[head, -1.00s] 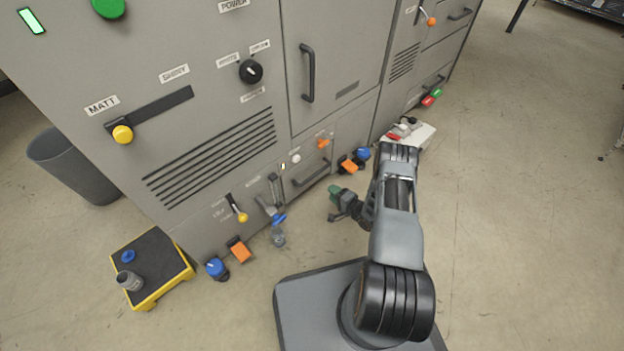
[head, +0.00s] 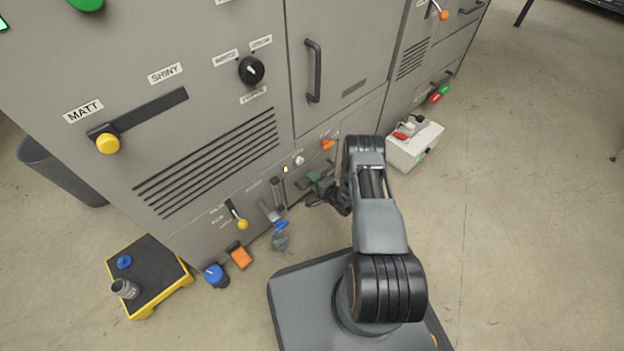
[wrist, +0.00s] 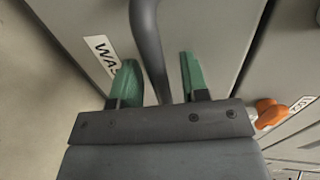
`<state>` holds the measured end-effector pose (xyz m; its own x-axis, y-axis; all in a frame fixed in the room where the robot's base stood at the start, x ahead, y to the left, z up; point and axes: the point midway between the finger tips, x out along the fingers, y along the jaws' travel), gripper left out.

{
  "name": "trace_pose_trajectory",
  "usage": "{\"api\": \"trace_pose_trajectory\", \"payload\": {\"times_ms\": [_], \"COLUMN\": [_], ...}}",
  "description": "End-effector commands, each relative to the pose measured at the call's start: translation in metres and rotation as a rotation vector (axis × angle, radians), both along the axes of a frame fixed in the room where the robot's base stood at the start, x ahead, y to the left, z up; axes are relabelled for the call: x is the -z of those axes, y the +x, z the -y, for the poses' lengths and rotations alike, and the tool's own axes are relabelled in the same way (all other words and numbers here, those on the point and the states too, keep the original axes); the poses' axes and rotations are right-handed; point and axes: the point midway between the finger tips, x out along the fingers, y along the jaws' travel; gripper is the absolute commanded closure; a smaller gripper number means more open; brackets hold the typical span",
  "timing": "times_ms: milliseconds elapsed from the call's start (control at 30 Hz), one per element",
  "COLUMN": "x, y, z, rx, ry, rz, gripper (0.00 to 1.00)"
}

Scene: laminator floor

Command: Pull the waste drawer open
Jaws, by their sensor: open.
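The waste drawer (wrist: 218,35) is a grey front low on the machine, with a partly visible label starting "WAS" (wrist: 105,55) in the wrist view. Its dark bar handle (wrist: 147,35) runs between the two green fingers of my gripper (wrist: 160,82). The fingers stand apart, one on each side of the bar, and I cannot tell whether either touches it. In the head view my gripper (head: 313,185) is at the drawer front, and my arm hides part of the drawer. The drawer looks flush with the machine.
An orange knob (wrist: 270,113) sits beside the drawer. A yellow-tipped lever (head: 241,222) and a blue-handled tool (head: 279,228) are left of it. A yellow-edged platform (head: 150,285) is at left, a white box (head: 415,150) at right.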

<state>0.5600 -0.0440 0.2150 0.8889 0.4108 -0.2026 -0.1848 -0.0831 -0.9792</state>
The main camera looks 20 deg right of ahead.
Motion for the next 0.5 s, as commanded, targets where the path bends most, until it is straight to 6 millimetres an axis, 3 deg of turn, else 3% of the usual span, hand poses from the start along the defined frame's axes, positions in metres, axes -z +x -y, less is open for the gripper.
{"api": "trace_pose_trajectory", "payload": {"times_ms": [300, 500], "x": [0.0002, 0.0002], "y": [0.0002, 0.0002], "z": [0.0042, 0.0034], "rx": [0.009, 0.007], "ry": [0.000, 0.000], "rz": [0.000, 0.000], "gripper": [0.59, 0.78]}}
